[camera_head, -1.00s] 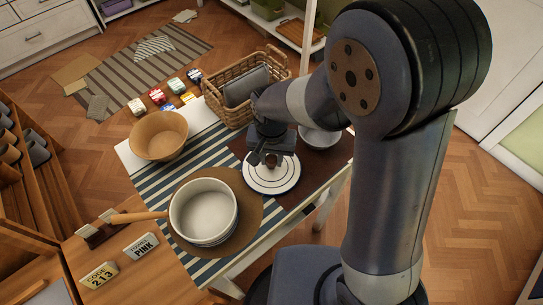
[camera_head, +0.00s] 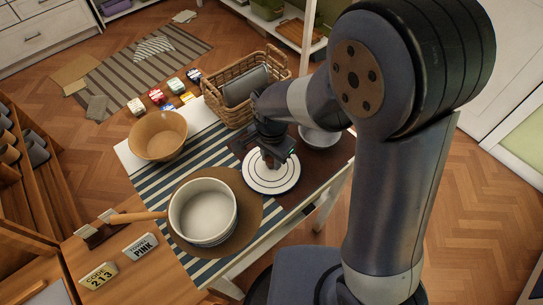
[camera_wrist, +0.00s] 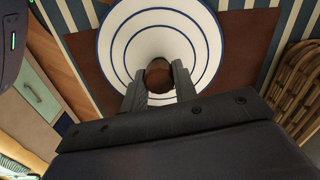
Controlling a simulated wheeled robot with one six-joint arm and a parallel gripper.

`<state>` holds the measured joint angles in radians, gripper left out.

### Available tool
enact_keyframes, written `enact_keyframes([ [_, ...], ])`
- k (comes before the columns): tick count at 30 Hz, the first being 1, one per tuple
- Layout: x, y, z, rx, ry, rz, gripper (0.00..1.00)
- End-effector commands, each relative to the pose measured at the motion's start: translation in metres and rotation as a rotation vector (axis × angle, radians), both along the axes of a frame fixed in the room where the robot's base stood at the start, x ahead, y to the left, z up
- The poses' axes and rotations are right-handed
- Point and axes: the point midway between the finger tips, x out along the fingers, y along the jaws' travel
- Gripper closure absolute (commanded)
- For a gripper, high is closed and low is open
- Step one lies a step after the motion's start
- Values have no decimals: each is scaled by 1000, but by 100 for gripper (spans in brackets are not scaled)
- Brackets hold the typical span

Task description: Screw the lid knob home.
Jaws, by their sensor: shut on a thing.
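The lid (camera_head: 271,178) is white with dark blue rings and lies flat near the table's right end. It also shows in the wrist view (camera_wrist: 125,38). Its knob (camera_wrist: 158,78) is brown and round, at the lid's centre. My gripper (camera_wrist: 158,88) is shut on the knob, with one finger on each side of it. In the head view my gripper (camera_head: 271,160) is over the lid and hides most of the knob. The knob's lower end and its thread are hidden, so I cannot tell how closely it sits on the lid.
A white pot (camera_head: 203,209) with a wooden handle stands left of the lid on a round brown mat (camera_head: 248,222). A tan bowl (camera_head: 158,135), a wicker basket (camera_head: 222,103) and a grey-white bowl (camera_head: 320,140) stand around the table's far side.

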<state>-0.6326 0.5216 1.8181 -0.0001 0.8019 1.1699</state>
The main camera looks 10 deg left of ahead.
Motion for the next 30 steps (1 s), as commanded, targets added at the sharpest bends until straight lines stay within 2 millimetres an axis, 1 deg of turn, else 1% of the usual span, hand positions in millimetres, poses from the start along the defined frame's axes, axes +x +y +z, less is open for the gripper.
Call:
enact_keyframes([
  [11, 0, 0, 0, 1, -1, -37, 94],
  [18, 0, 0, 0, 1, -1, -246, 94],
  [21, 0, 0, 0, 1, -1, -307, 94],
  [30, 0, 0, 0, 1, -1, -325, 94],
])
